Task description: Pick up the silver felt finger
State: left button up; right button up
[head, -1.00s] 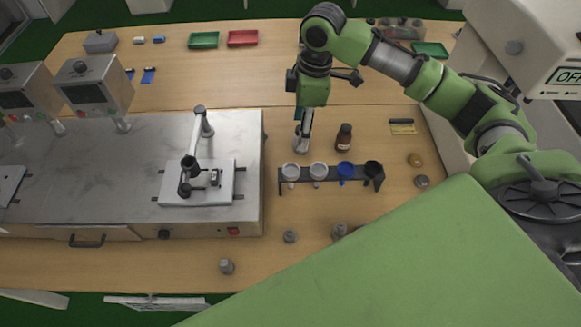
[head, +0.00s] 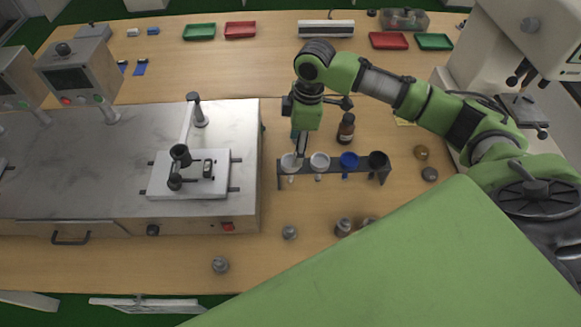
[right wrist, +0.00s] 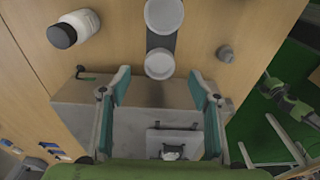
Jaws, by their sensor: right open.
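A dark rack (head: 332,175) holds two pale cup-like pieces, a blue one (head: 349,160) and a black one (head: 378,160) in a row. The leftmost pale piece (head: 288,162) looks silver-grey; its neighbour (head: 319,162) looks whiter. My right gripper (head: 301,160) points down at the leftmost piece and partly covers it. In the right wrist view my right gripper (right wrist: 157,85) is open and empty, its teal fingers spread to either side, with the pale piece (right wrist: 159,63) showing just beyond the gap. A green arm (right wrist: 292,105), likely my left, shows there; its gripper is unclear.
A metal bench (head: 90,175) with a white plate device (head: 190,173) lies left. Small grey caps (head: 290,232) stand in front. Red and green trays (head: 388,41) lie far back.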

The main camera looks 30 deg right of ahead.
aim_at(290, 171)
notch_tip(290, 171, down, 3)
jog(key=shift+w+a+r, duration=0.1)
jog(key=shift+w+a, duration=0.05)
jog(key=f+p, duration=0.1)
jog(key=f, duration=0.3)
jog(key=shift+w+a+p, duration=0.1)
jog(key=shift+a+p, duration=0.3)
jog(key=shift+w+f, duration=0.1)
jog(key=shift+f, duration=0.5)
jog(key=c, duration=1.2)
